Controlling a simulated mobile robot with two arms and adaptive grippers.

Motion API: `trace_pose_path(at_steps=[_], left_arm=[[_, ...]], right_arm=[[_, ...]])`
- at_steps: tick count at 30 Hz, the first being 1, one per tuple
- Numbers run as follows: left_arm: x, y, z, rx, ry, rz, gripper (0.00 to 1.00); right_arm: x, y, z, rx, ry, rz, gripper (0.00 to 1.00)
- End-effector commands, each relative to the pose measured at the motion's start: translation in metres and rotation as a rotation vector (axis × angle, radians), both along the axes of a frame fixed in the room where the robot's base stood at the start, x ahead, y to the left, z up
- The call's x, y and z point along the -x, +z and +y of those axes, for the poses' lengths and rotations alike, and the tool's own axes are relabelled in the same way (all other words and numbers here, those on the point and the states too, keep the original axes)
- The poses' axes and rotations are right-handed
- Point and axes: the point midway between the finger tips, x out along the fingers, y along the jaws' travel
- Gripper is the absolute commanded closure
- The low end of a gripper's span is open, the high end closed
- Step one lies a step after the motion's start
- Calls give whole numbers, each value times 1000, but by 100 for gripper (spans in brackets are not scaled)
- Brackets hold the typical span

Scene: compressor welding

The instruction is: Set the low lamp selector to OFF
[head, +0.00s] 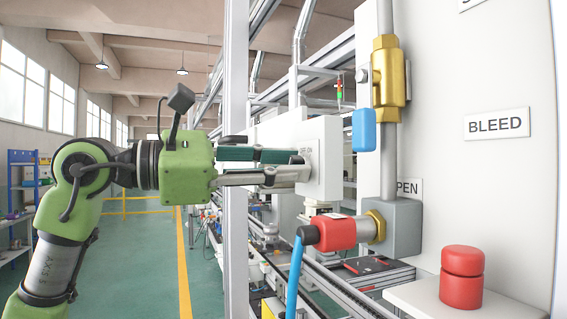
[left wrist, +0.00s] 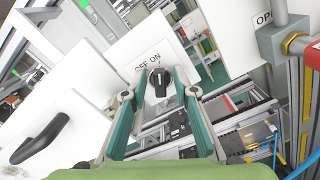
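The lamp selector is a small black knob (left wrist: 159,80) on a white panel, below the printed words OFF and ON in the left wrist view. Its exact pointing is hard to read; it looks roughly upright in that picture. My left gripper (left wrist: 159,95) is open, with its two green fingers apart on either side of the knob and nothing clearly held. In the head view my left gripper (head: 302,166) reaches right to the face of a white box (head: 322,150); the knob is hidden there by the fingers.
A black lever handle (left wrist: 42,138) is at lower left in the wrist view. Right of the box are a blue lever (head: 364,130), a brass valve (head: 388,78), a red connector (head: 334,233) with a blue hose and a red button (head: 461,277). A grey post (head: 235,160) stands behind my gripper.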

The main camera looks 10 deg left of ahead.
Motion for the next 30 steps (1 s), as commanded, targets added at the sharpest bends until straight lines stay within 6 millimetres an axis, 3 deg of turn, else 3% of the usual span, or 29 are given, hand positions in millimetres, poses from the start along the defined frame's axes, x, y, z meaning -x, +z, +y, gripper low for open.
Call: trace_pose_path(at_steps=[1,3,17,30], left_arm=[[0,0,0,0,0,0,88],[0,0,0,0,0,0,100],[-1,0,0,28,0,46,100],[-3,0,2,218,2,328,100]], right_arm=[[0,0,0,0,0,0,60],[0,0,0,0,0,0,60],[0,0,0,0,0,0,60],[0,-1,1,-2,-1,0,60]])
